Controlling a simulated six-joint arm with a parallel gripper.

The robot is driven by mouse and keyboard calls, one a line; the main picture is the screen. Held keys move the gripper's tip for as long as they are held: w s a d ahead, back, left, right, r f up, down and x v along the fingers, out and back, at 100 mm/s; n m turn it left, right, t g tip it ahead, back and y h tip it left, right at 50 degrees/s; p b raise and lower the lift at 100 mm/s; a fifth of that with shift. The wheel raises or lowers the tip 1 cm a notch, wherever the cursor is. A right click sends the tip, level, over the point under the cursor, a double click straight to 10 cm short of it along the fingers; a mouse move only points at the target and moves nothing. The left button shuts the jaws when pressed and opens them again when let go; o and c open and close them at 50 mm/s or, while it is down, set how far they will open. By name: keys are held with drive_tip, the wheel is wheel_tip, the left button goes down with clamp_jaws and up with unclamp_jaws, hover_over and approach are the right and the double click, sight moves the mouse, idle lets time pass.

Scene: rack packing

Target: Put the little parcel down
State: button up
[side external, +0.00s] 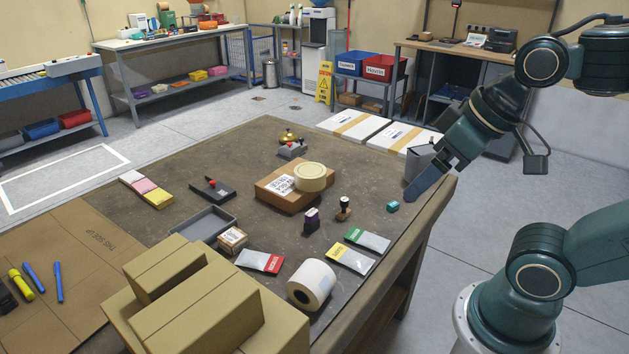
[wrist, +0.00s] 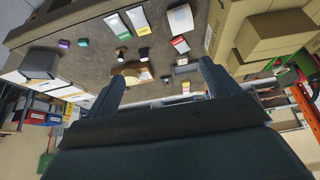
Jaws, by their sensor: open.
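The little parcel (side external: 232,239) is a small brown box with a white label. It sits on the dark table mat beside the shallow grey tray (side external: 202,226), near the front cartons. It also shows small in the wrist view (wrist: 182,60), beyond my fingertips. My gripper (side external: 418,187) is at the table's right edge, well away from the parcel. In the wrist view both fingers of my gripper (wrist: 161,75) stand wide apart with nothing between them. In the side view its two fingers overlap.
Stacked cartons (side external: 200,305) stand at the front left. A larger brown parcel (side external: 271,194) carries a tape roll (side external: 311,177). Pouches, stamps and a label roll (side external: 311,284) lie around. A grey bin (side external: 419,157) stands close behind my gripper. The mat's left middle has free room.

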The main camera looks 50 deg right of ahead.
sight(233, 241)
drive_tip(key=w+a+f+m+t+y, duration=0.1)
drive_tip(key=w+a+f+m+y, duration=0.2)
drive_tip(key=w, duration=0.4)
drive_tip(key=w+a+f+m+y, duration=0.25)
drive_tip(key=w+f+m, duration=0.25)
drive_tip(key=w, duration=0.3)
drive_tip(key=w+a+f+m+t+y, duration=0.1)
drive_tip(key=w+a+f+m+y, duration=0.2)
drive_tip(key=w, duration=0.4)
drive_tip(key=w+d+f+m+t+h, duration=0.1)
drive_tip(key=w+d+f+m, duration=0.1)
drive_tip(key=f+m, duration=0.3)
drive_tip(key=w+d+f+m+t+h, duration=0.1)
drive_tip(key=w+d+f+m+t, duration=0.1)
drive_tip(key=f+m, duration=0.3)
drive_tip(key=w+d+f+m+t+h, duration=0.1)
drive_tip(key=w+d+f+m, duration=0.1)
drive_tip(key=f+m, duration=0.4)
drive_tip(key=shift+w+d+f+m+t+h, duration=0.15)
drive_tip(key=shift+w+m, duration=0.15)
drive_tip(key=shift+m, duration=0.45)
drive_tip(key=shift+w+r+m+t, duration=0.1)
drive_tip(key=shift+w+m, duration=0.15)
drive_tip(key=shift+m, duration=0.55)
drive_tip(key=shift+w+d+f+m+t+h, duration=0.15)
drive_tip(key=shift+w+m, duration=0.15)
drive_tip(key=shift+m, duration=0.45)
drive_tip(key=shift+a+r, duration=0.1)
